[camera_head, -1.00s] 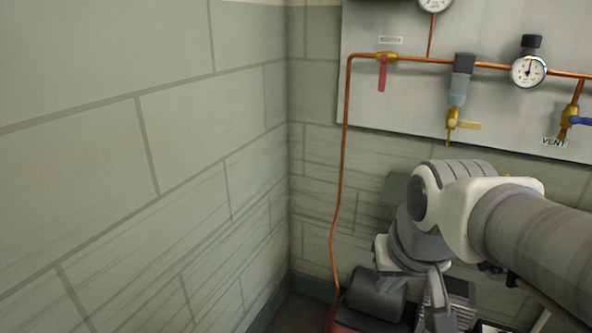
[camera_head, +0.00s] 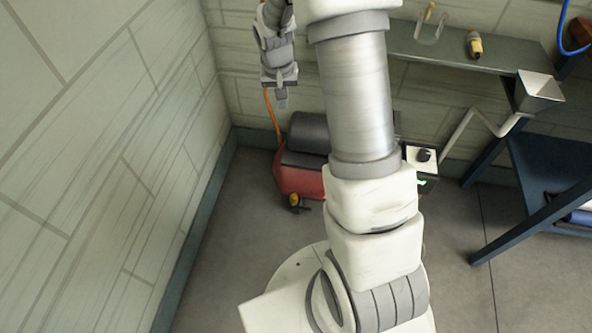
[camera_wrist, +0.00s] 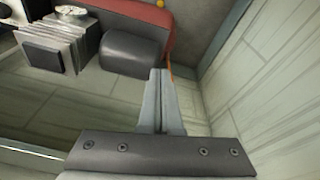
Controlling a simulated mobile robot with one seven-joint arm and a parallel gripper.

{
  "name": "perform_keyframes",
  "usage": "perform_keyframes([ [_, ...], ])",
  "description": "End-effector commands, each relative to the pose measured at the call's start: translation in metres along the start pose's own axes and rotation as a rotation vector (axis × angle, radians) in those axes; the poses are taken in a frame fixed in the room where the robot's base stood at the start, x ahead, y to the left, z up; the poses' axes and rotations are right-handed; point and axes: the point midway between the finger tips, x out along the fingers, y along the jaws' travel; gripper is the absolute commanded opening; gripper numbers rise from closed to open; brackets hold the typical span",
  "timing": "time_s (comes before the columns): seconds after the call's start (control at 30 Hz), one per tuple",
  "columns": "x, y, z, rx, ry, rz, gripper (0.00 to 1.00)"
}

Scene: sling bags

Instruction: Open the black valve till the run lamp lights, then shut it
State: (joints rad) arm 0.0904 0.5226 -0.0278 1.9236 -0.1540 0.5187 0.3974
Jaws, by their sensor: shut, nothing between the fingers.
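A small light-faced box (camera_head: 410,157) with a round black knob (camera_head: 423,155) stands behind my arm in the head view. A small green glow (camera_head: 424,182) shows below the knob; I cannot tell whether it is the run lamp. No black valve can be made out for certain. My gripper (camera_head: 281,103) hangs at the upper left of the head view, apart from the box. In the wrist view its fingers (camera_wrist: 158,76) are together and empty, pointing toward a dark rounded cylinder (camera_wrist: 130,58).
A red compressor tank (camera_head: 298,182) stands on the floor, partly hidden by my arm; its red side also shows in the wrist view (camera_wrist: 140,10). A grey shelf (camera_head: 450,58) and blue bench (camera_head: 548,170) are at right. A wall (camera_head: 110,120) runs along the left.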

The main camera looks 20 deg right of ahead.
Motion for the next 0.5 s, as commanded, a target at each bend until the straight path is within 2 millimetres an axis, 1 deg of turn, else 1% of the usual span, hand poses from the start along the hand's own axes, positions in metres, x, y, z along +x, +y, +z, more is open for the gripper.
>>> perform_keyframes([
  [0.03, 0.019, 0.002, -0.001, 0.012, -0.020, 0.010, 0.00],
  [0.13, 0.056, 0.004, -0.003, 0.037, -0.044, 0.023, 0.00],
  [0.27, 0.105, 0.007, 0.000, 0.066, -0.073, 0.040, 0.00],
  [0.3, 0.120, 0.009, 0.003, 0.075, -0.084, 0.045, 0.00],
  [0.37, 0.144, 0.011, 0.008, 0.090, -0.098, 0.052, 0.00],
  [0.5, 0.198, 0.019, 0.025, 0.121, -0.132, 0.069, 0.00],
])
